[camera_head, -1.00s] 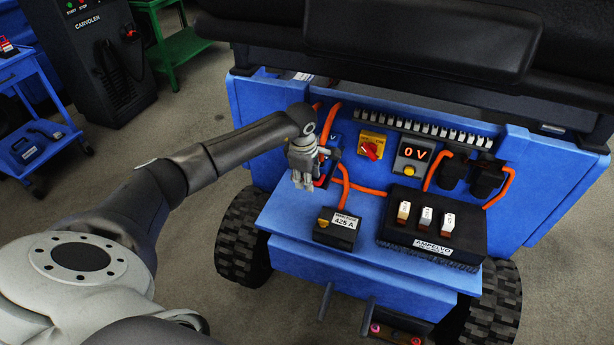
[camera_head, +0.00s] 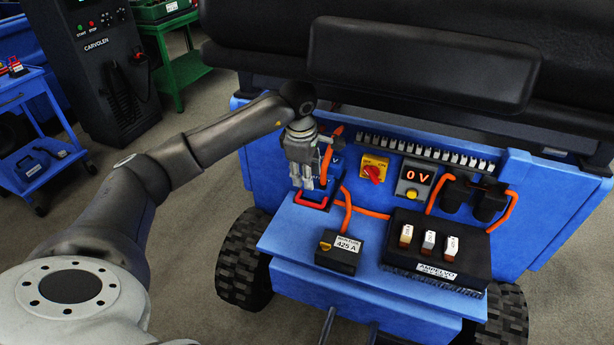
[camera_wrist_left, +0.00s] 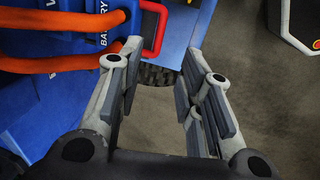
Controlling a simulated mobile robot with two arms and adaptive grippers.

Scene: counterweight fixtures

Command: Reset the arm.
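My left arm (camera_head: 170,165) reaches in from the left over the blue vehicle's rear shelf. My left gripper (camera_head: 308,187) points down just above a red loop handle (camera_head: 311,205) at the shelf's left side. In the left wrist view the gripper (camera_wrist_left: 163,52) is open, with nothing between its fingers. The red handle (camera_wrist_left: 160,30) shows there beside a blue block with "BATTERY" lettering (camera_wrist_left: 110,30), beyond the left finger. I cannot tell whether that finger touches it. My right gripper is not in view.
A "425 A" black box (camera_head: 340,254) and a black fuse block (camera_head: 437,264) sit on the shelf. A black cabinet (camera_head: 105,75) stands at left.

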